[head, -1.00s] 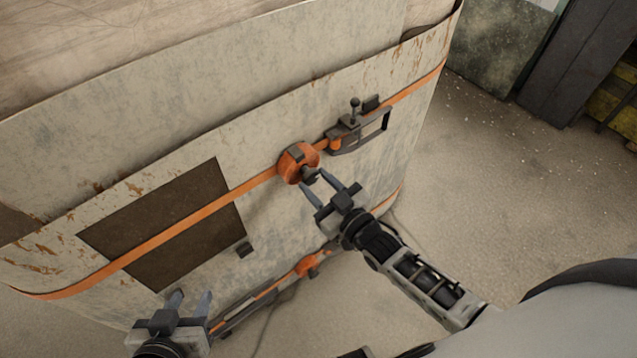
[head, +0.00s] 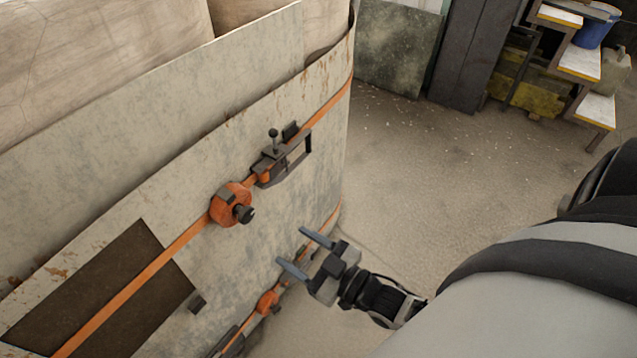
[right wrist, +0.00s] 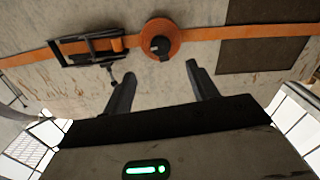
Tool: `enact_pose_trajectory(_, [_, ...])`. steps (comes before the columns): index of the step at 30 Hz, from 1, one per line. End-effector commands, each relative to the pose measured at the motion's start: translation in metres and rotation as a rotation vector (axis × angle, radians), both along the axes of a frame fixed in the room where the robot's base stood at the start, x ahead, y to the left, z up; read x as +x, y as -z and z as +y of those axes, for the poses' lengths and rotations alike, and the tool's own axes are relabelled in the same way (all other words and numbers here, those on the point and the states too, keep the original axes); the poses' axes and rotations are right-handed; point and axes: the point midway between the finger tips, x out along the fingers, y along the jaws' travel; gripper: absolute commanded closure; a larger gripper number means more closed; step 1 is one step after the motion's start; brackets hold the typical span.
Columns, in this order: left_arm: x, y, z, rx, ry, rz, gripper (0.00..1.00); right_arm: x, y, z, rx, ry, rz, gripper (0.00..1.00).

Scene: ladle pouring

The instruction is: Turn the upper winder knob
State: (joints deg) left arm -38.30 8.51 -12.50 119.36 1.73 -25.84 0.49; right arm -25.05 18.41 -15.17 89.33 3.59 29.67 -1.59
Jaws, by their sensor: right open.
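The upper winder (head: 230,204) is an orange disc with a dark knob (head: 244,214) on the upper orange strap, against the grey panel wall. It also shows in the right wrist view as an orange disc (right wrist: 175,37) with its dark knob (right wrist: 160,45) facing me. My right gripper (head: 305,252) is open and empty, below and to the right of the knob and apart from it. In the right wrist view its two fingers (right wrist: 158,85) are spread, with the winder beyond the gap between them. My left gripper is out of the head view.
A dark ratchet buckle (head: 282,160) with a ball-tipped lever sits on the upper strap, right of the winder. A lower orange winder (head: 267,301) is on the strap below. Open floor (head: 420,170) lies right of the panel; steps (head: 580,65) stand at the back right.

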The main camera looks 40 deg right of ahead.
Motion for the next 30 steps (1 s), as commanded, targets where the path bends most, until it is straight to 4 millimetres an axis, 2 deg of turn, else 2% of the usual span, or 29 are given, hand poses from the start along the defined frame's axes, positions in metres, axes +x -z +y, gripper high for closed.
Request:
enact_pose_trajectory(3, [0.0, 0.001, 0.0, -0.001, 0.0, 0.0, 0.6, -0.022, 0.001, -0.008, -0.001, 0.0, 0.002, 0.42])
enact_pose_trajectory(9, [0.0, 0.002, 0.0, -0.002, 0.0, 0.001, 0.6, -0.039, 0.0, -0.015, 0.0, 0.001, 0.001, 0.42])
enact_pose_trajectory(30, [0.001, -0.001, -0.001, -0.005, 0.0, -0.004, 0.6, -0.038, 0.0, -0.013, -0.005, 0.008, 0.026, 0.42])
